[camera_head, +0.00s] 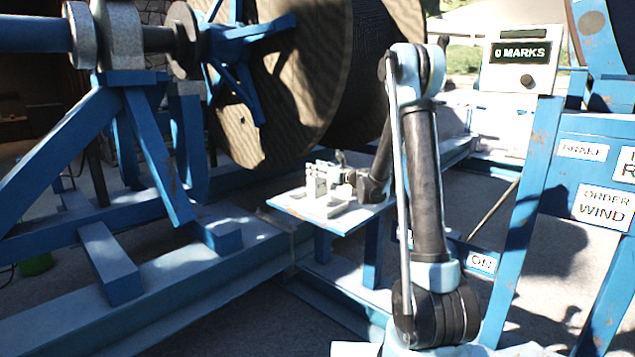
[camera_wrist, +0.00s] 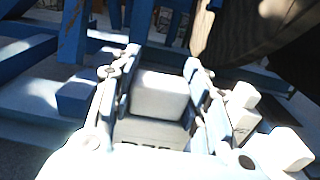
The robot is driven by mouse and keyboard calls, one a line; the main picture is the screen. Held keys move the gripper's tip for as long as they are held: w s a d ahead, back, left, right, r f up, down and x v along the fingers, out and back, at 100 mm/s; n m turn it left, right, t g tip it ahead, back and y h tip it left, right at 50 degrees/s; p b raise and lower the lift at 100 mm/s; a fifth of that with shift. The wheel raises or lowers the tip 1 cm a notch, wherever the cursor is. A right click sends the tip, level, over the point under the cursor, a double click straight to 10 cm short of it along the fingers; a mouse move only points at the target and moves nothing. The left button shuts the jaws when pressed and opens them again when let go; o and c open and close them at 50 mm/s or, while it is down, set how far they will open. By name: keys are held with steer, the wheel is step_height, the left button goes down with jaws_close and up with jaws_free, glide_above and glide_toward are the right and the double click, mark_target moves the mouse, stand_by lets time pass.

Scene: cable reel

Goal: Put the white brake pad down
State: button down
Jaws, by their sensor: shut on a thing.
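The white brake pad (camera_wrist: 160,94) is a pale block between the two fingers of my gripper (camera_wrist: 158,82) in the wrist view. The fingers are shut on its sides. In the head view my gripper (camera_head: 318,178) is over a small blue shelf (camera_head: 290,206) beside the big reel. The pad is too small there to tell from the fingers and the other pale pieces. I cannot tell whether the pad touches the shelf.
Other pale blocks (camera_wrist: 243,96) are close to the right finger in the wrist view. The large wooden reel (camera_head: 285,90) stands behind the shelf. Blue frame beams (camera_head: 130,290) run at the left. A "0 MARKS" display (camera_head: 522,54) and labelled blue panel (camera_head: 600,180) stand at the right.

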mark_target(317, 181)
steer(key=shift+f, duration=2.05)
steer(key=c, duration=0.9)
jaws_free()
steer(key=shift+s, duration=0.1)
steer(key=shift+d, duration=0.1)
